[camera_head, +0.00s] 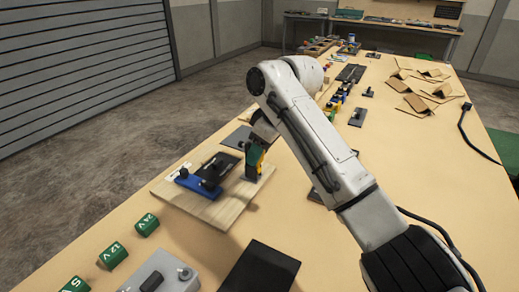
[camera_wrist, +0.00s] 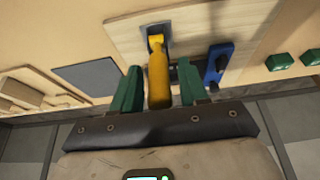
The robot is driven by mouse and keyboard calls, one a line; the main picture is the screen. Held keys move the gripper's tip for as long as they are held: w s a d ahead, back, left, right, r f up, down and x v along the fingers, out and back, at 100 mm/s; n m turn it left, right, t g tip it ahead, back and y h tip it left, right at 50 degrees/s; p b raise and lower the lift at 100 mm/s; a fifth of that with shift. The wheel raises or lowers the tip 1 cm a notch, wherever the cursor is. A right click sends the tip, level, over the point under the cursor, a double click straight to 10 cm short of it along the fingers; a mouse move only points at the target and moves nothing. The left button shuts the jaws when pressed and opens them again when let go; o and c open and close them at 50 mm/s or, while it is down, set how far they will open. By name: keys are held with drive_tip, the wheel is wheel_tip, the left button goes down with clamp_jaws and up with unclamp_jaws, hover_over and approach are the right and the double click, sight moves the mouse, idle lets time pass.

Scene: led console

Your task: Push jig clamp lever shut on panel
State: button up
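A yellow lever (camera_wrist: 158,78) stands up from a small grey mount on a light wooden board (camera_head: 231,204). In the wrist view it lies between the two green fingers of my gripper (camera_wrist: 159,90), with a gap on either side, so the gripper is open and not clamped on it. In the head view my gripper (camera_head: 254,158) is at the right part of the board and hides much of the lever. A dark panel (camera_head: 212,172) lies on the board left of the gripper, beside a blue bar (camera_head: 199,186) with dark knobs. The bar also shows in the wrist view (camera_wrist: 217,62).
Green blocks marked 24V (camera_head: 147,224), 12V (camera_head: 113,255) and 5V stand at the front left. A grey box (camera_head: 163,272) and a black slab (camera_head: 262,268) are near the front. Open cardboard boxes (camera_head: 420,87) lie at the far right.

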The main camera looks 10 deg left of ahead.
clamp_jaws()
idle(0.4)
